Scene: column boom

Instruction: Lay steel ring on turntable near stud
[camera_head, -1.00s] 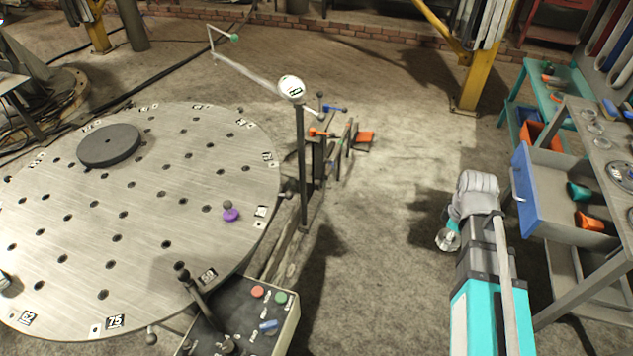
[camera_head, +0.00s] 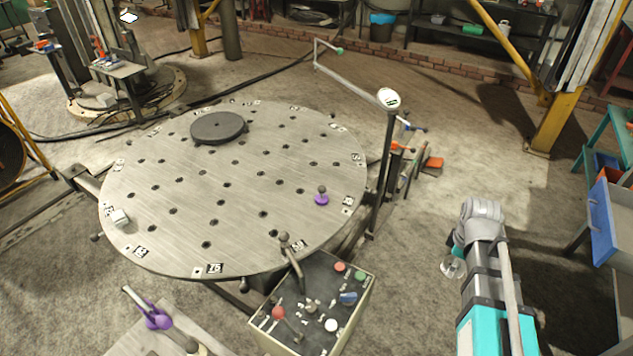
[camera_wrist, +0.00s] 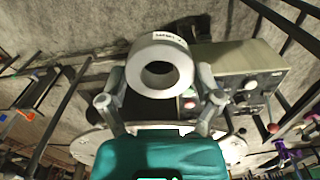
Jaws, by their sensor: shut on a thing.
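The steel ring (camera_wrist: 134,72) is a thick pale grey ring with a label on its rim. In the wrist view my gripper (camera_wrist: 160,76) is shut on it, one finger on each side. In the head view my gripper (camera_head: 453,268) hangs over the floor, right of the turntable and apart from it; the ring is too small there to make out clearly. The round steel turntable (camera_head: 190,225) has many holes and number tags.
A dark disc (camera_head: 218,127) lies at the turntable's far side. A small pale block (camera_head: 119,218) sits at its left edge. A control box (camera_head: 330,295) with levers and a post with a round white head (camera_head: 388,98) stand between the turntable and my arm.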

